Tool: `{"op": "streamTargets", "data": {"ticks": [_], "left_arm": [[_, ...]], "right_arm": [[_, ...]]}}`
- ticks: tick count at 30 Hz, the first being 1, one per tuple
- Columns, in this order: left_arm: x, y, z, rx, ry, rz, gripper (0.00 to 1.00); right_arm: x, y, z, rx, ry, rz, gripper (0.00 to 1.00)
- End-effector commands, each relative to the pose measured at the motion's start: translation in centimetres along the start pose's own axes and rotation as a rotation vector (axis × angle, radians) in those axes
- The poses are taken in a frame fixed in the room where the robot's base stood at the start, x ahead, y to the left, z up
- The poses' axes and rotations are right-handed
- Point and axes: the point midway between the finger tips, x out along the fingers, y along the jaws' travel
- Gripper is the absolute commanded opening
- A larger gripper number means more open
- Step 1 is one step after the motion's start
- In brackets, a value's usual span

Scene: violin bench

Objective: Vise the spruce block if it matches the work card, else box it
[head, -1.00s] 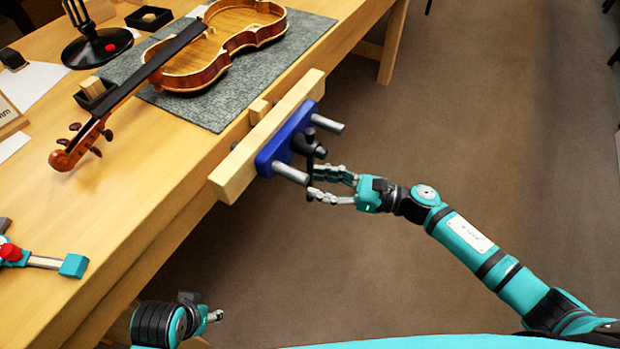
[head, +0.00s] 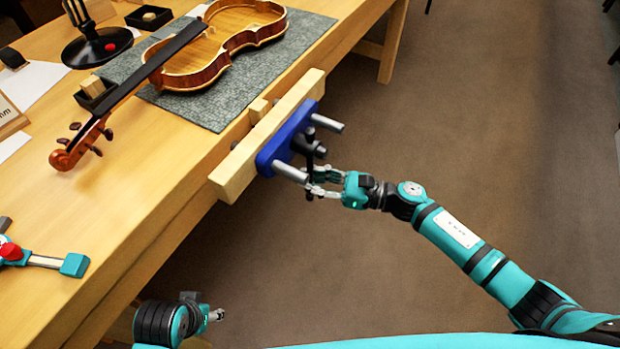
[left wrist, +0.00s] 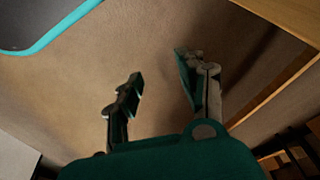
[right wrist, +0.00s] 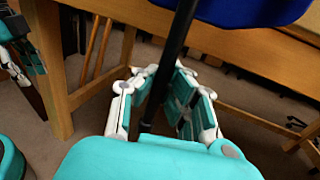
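The vise on the bench's front edge has a long wooden jaw (head: 235,172), a blue plate (head: 270,156) and a dark handle bar (head: 310,178). The bar also shows in the right wrist view (right wrist: 178,40). My right gripper (head: 318,182) has its fingers on both sides of the bar; whether they press on it is unclear. A small pale wood block (head: 259,110) shows behind the jaw; I cannot tell whether it is clamped. My left gripper (left wrist: 165,90) is open and empty, off the bench.
A violin (head: 210,55) lies on a grey mat (head: 215,112), its scroll toward the front. Small dark boxes (head: 88,100) with wood pieces, a black stand (head: 95,48) and a teal-and-red tool (head: 40,260) are on the bench. The floor right of the vise is clear.

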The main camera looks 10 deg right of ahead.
Motion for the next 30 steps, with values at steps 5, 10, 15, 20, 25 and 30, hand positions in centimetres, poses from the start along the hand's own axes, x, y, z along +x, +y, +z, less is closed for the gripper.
{"op": "streamTargets", "data": {"ticks": [5, 10, 15, 20, 25, 30], "left_arm": [[0.0, 0.0, -0.1, 0.000, 0.001, 0.000, 0.40], [-0.1, 0.0, -0.1, 0.000, 0.003, 0.000, 0.40], [-0.1, 0.0, -0.1, 0.000, 0.004, 0.000, 0.40], [-0.5, 0.0, -0.2, 0.000, 0.006, 0.000, 0.40], [-1.5, 0.0, -0.3, -0.002, 0.012, -0.001, 0.40], [-1.9, -0.1, -0.4, -0.003, 0.015, -0.001, 0.40]], "right_arm": [[0.0, 0.0, 0.0, 0.000, 0.001, 0.000, 0.00], [-0.1, 0.0, -0.1, 0.001, 0.001, 0.000, 0.00], [0.0, 0.3, -0.1, 0.023, -0.005, 0.000, 0.00], [0.2, 1.0, -0.1, 0.089, -0.022, 0.000, 0.00], [0.5, 2.2, 0.1, 0.203, -0.053, 0.001, 0.00], [0.8, 3.5, 0.5, 0.329, -0.086, -0.001, 0.00]]}}
